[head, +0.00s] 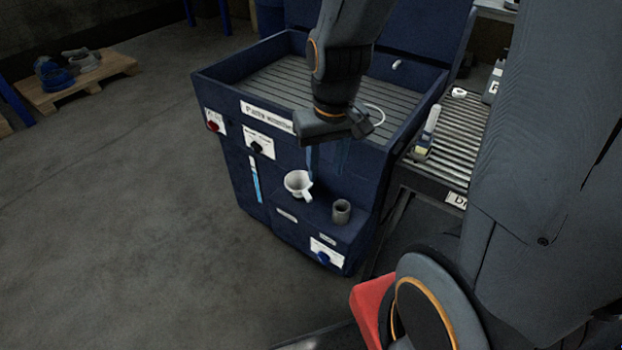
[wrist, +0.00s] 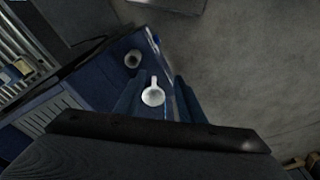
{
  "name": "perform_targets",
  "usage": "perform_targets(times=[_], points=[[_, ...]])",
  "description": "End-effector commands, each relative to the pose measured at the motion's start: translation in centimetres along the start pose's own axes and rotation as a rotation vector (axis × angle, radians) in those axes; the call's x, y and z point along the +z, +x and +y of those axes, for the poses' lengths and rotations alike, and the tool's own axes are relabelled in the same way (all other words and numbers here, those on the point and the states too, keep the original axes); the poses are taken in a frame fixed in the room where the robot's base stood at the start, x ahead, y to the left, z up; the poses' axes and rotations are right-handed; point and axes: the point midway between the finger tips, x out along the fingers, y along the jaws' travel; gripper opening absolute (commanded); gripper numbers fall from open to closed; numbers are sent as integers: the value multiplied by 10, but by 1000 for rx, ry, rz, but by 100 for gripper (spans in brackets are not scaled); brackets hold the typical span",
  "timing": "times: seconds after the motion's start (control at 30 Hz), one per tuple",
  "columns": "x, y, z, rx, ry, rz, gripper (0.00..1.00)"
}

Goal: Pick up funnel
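The white funnel (head: 297,183) lies tilted on the low front ledge of the blue parts washer (head: 375,190). Its wide mouth faces up and left, and its narrow spout points to the lower right. In the wrist view the funnel (wrist: 153,97) shows between my two fingers, further down than they are. My gripper (head: 326,170) hangs above the ledge with its fingers pointing down, just above and to the right of the funnel. In the wrist view my gripper (wrist: 157,92) is open with nothing held.
A grey cup (head: 341,211) stands on the ledge right of the funnel. The washer's ribbed basin (head: 290,82) is behind, under my arm. A roller conveyor (head: 470,130) with a bottle (head: 428,132) is at the right. A wooden pallet (head: 110,68) is far left; the floor between is clear.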

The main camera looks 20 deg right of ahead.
Motion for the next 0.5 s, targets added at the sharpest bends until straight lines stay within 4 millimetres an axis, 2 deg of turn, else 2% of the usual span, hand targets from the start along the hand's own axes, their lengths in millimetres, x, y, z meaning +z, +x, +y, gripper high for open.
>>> perform_targets(times=[0.17,0.3,0.5], points=[[-44,46,5,0,-17,-37,36],[-75,90,10,0,-28,-63,36],[-105,152,12,-2,-56,-93,36]])
